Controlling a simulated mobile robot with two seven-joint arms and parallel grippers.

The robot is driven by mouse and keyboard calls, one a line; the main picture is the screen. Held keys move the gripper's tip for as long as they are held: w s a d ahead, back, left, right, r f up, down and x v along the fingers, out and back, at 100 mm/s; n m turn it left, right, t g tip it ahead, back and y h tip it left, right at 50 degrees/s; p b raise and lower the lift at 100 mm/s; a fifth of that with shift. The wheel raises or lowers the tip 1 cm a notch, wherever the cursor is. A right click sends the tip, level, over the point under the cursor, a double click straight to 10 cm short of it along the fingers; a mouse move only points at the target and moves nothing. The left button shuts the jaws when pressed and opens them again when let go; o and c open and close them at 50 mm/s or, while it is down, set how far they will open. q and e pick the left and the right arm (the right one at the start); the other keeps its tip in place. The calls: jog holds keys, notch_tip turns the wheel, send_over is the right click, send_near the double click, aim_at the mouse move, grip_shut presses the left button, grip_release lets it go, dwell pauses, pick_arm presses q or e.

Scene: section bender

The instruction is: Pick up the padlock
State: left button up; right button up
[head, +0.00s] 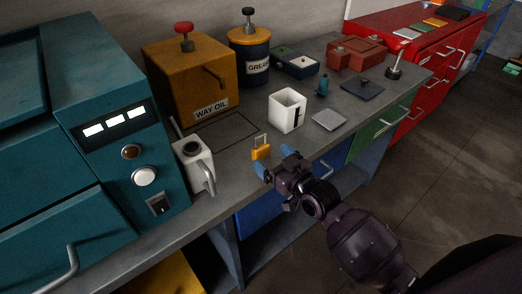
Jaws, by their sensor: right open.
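A small yellow padlock (261,152) with a grey shackle stands on the grey bench top (236,165) near its front edge. My right gripper (273,160) has blue fingertips and is just to the right of the padlock, at the bench edge. Its fingers are apart, one fingertip low beside the padlock and one farther right. I see nothing between them. Whether a fingertip touches the padlock I cannot tell. My left gripper is not in view.
A white box-shaped holder (287,111) stands behind the padlock. A white oil can (194,163) stands to the left, before a teal machine (95,120). A yellow way oil can (190,75) and a grease tin (250,57) stand behind. A grey plate (329,120) lies to the right.

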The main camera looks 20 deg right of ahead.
aim_at(264, 151)
jog(key=shift+x, duration=2.55)
jog(key=shift+r, duration=0.1)
jog(key=c, duration=1.1)
